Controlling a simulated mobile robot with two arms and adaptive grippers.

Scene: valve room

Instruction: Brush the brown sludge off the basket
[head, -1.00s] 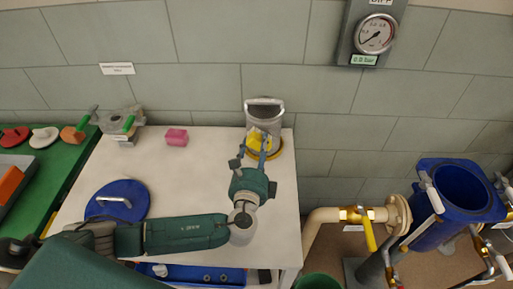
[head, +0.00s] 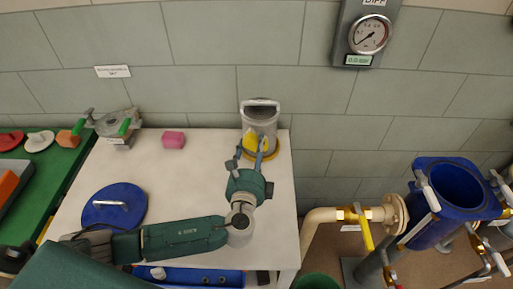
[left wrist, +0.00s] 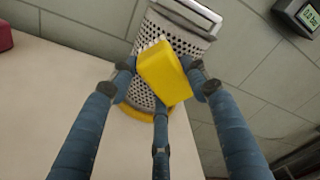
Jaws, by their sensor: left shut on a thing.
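The basket (head: 261,119) is a grey perforated metal cylinder with a handle on top. It stands at the back right of the white table, on a yellow ring (head: 270,156). It also shows in the left wrist view (left wrist: 196,42). My left gripper (left wrist: 160,78) is shut on a yellow brush (left wrist: 165,74) with pale bristles. The brush is right at the near side of the basket, bristles towards the wall; I cannot tell whether they touch. The brush and fingers hide part of that side. I make out no brown sludge on the visible surface. My right gripper is not in view.
A pink block (head: 173,140) and a blue lid with a handle (head: 114,205) lie on the white table (head: 190,185). A grey metal part (head: 118,124) is at the back left. A tiled wall rises close behind the basket. Pipes and a blue vessel (head: 440,205) stand to the right.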

